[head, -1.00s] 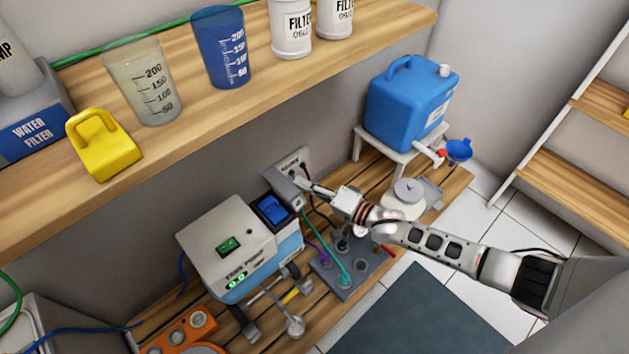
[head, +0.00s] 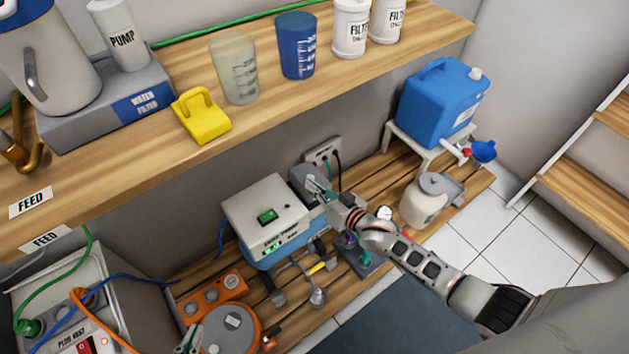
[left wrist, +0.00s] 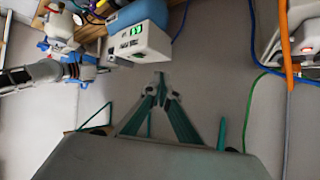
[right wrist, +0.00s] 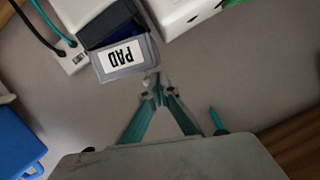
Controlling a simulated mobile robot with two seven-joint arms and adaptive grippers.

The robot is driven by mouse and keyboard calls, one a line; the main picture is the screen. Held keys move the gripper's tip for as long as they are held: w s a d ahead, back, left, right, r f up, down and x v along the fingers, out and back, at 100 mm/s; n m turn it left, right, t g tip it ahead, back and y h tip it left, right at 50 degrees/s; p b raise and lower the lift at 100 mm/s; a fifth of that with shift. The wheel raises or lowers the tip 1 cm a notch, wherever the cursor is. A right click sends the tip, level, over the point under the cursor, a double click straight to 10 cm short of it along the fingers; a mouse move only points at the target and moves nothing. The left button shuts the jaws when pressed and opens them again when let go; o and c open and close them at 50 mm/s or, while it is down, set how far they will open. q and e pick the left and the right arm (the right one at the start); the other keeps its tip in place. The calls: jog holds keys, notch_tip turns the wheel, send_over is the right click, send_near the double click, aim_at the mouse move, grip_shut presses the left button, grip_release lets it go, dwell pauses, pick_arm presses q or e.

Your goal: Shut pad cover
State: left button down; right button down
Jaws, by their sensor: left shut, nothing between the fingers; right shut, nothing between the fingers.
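The grey pad cover (right wrist: 122,58), labelled PAD, shows in the right wrist view on a box with a dark blue inside (right wrist: 108,25). The cover stands open, with the blue inside showing behind its edge. In the head view the grey pad box (head: 308,176) is beside the white pump unit, partly hidden by my right arm. My right gripper (right wrist: 155,82) is shut and empty, just off the cover's lower edge; contact cannot be told. My left gripper (left wrist: 160,82) is shut and empty, in front of the grey wall, away from the pad box.
The pump unit (head: 265,215) stands left of the pad box. A wall socket (head: 323,152) with cords is behind it. A white jar (head: 425,200) and blue canister (head: 440,100) stand to the right. The wooden shelf (head: 250,125) overhangs the bench.

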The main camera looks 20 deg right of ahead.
aim_at(306, 196)
jog(key=shift+s+a+f+n+h, duration=0.3)
jog(key=shift+a+f+n, duration=0.25)
jog(key=shift+f+n, duration=0.1)
jog(key=shift+s+a+f+n+h+b, duration=0.1)
jog(key=shift+a+f+n+h+b, duration=0.25)
jog(key=shift+n, duration=0.1)
jog(key=shift+a+f, duration=0.1)
jog(key=shift+f, duration=0.15)
pick_arm(q)
jog(key=shift+w+d+r, duration=0.2)
jog(key=shift+d+r, duration=0.2)
jog(key=shift+d, duration=0.15)
pick_arm(e)
jog(key=shift+a+f, duration=0.1)
jog(key=shift+a, duration=0.1)
pick_arm(q)
jog(key=shift+f, duration=0.15)
